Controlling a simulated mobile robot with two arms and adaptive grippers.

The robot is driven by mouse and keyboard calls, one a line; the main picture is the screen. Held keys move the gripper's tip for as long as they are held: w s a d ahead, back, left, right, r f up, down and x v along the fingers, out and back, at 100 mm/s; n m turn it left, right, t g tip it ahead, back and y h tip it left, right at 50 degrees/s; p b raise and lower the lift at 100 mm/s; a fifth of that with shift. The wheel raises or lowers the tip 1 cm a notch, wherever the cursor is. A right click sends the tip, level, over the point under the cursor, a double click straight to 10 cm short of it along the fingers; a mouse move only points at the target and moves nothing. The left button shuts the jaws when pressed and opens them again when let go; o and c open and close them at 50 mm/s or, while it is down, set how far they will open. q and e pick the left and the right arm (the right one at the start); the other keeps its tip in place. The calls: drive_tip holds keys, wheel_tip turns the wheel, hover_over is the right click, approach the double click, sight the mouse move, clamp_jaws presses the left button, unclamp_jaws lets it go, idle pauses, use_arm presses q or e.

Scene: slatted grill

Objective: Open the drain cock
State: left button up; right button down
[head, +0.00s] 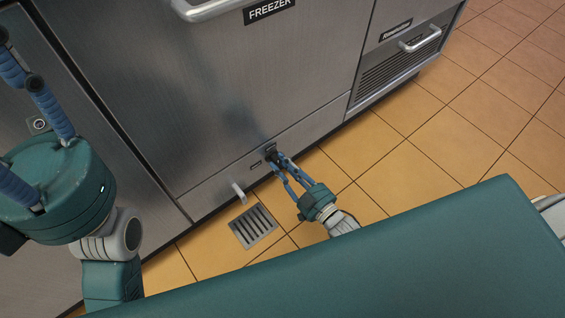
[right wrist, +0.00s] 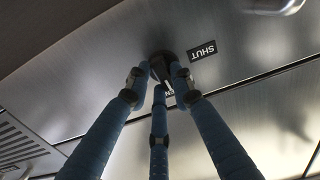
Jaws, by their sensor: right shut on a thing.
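The drain cock (head: 270,150) is a small dark knob low on the freezer's steel front. My right gripper (head: 274,160) is shut on it, with its blue fingers reaching up to the panel. In the right wrist view the fingers close around the dark knob (right wrist: 161,66). A SHUT label (right wrist: 202,50) is beside the knob, and another label ending in "EN" (right wrist: 169,92) is partly hidden by a finger. A pale spout (head: 238,192) sticks out lower left of the cock. My left gripper (head: 20,110) is at the far left, away from the cock; its fingertips are cut off.
A slotted floor drain (head: 253,226) lies in the orange tiles below the spout. The freezer door handle (head: 208,10) is above. A louvred panel with a handle (head: 420,40) is at upper right. The tiled floor (head: 440,130) on the right is clear.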

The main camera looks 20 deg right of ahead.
drive_tip(key=shift+f+m, duration=0.15)
drive_tip(key=shift+m, duration=0.45)
drive_tip(key=c, duration=1.5)
unclamp_jaws()
drive_tip(key=v, duration=1.2)
